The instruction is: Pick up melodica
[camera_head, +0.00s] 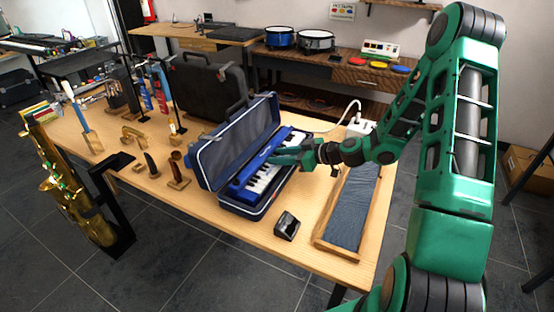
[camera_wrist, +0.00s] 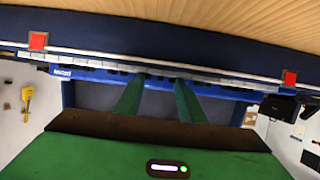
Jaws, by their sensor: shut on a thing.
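The melodica (camera_head: 262,179) is blue with white and black keys. It is in the open blue case (camera_head: 233,205), whose lid stands up at the left. My gripper (camera_head: 280,156) reaches in from the right and is shut on the melodica across its middle, hiding part of the keys. In the wrist view, the fingers (camera_wrist: 162,79) meet the blue body of the melodica (camera_wrist: 85,74), which runs across the picture. I cannot tell whether it is raised off the case floor.
A framed grey panel (camera_head: 352,205) and a small black object (camera_head: 287,225) lie on the wooden table (camera_head: 235,257) near the case. A large black case (camera_head: 208,85) stands behind. Small instruments on stands fill the left side.

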